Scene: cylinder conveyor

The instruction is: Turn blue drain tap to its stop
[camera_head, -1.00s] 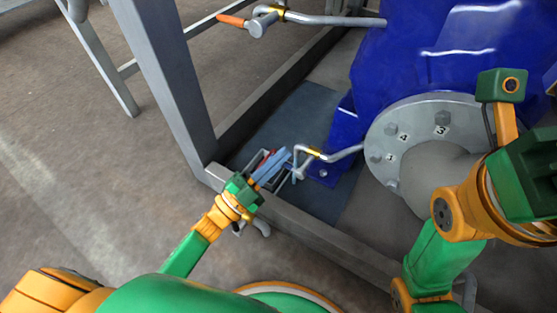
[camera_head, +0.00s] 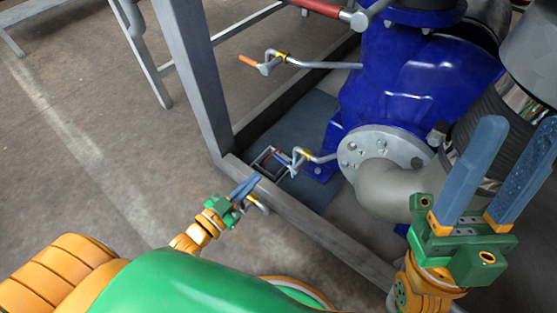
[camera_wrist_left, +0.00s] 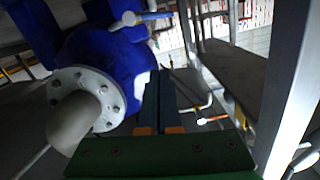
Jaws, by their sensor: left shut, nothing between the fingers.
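The blue drain tap (camera_head: 282,157) is the lower small tap on a thin pipe from the blue pump. Its blue handle appears to point left over a small open frame, but it is small and its exact angle is hard to tell. My left gripper (camera_head: 247,185) is shut and empty, apart from the tap, to its lower left. In the left wrist view its two dark fingers (camera_wrist_left: 160,82) lie together. My right gripper (camera_head: 520,130) is open and empty at the right, in front of the pump's pipe.
The blue pump (camera_head: 395,85) has a grey bolted flange (camera_head: 358,147) and a bent pipe. An upper tap with an orange handle (camera_head: 248,62) and a red lever (camera_head: 315,8) are above. A grey steel frame post (camera_head: 190,80) and floor rail (camera_head: 325,232) border the tap.

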